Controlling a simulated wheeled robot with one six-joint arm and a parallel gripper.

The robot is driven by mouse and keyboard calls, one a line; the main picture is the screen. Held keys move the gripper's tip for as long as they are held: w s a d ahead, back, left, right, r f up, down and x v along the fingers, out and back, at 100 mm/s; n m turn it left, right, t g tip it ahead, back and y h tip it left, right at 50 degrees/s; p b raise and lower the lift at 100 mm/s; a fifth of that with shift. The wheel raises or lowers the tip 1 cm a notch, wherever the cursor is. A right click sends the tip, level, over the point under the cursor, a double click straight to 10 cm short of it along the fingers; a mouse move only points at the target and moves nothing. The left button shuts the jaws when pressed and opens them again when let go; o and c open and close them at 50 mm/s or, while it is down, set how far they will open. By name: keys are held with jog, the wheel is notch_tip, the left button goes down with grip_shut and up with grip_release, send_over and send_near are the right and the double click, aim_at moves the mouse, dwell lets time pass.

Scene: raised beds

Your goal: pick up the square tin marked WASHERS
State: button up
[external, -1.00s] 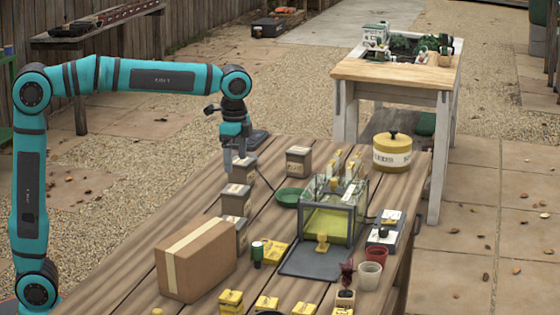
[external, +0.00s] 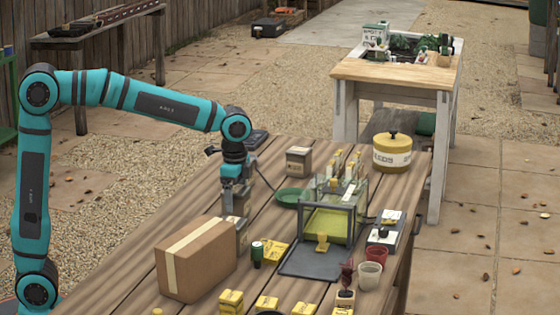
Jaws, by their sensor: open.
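Several square tins with pale labels stand on the wooden table, and none of their lettering is readable, so I cannot tell which is marked WASHERS. One tin (external: 298,163) stands apart toward the back. Others form a row near the left edge: a middle tin (external: 242,203) and a nearer tin (external: 242,236) beside the cardboard box. A third in the row, farther back, is mostly hidden behind my arm. My gripper (external: 228,207) is open, pointing down at the middle tin and overlapping it in the picture. I cannot tell whether they touch.
The cardboard box (external: 197,262) stands close in front of the row. A yellow round tin (external: 392,153) stands at the back right.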

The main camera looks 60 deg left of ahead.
jog(key=shift+f, duration=0.5)
jog(key=shift+c, duration=0.4)
jog(key=c, duration=1.2)
jog(key=shift+o, duration=0.2)
jog(key=shift+r, duration=0.1)
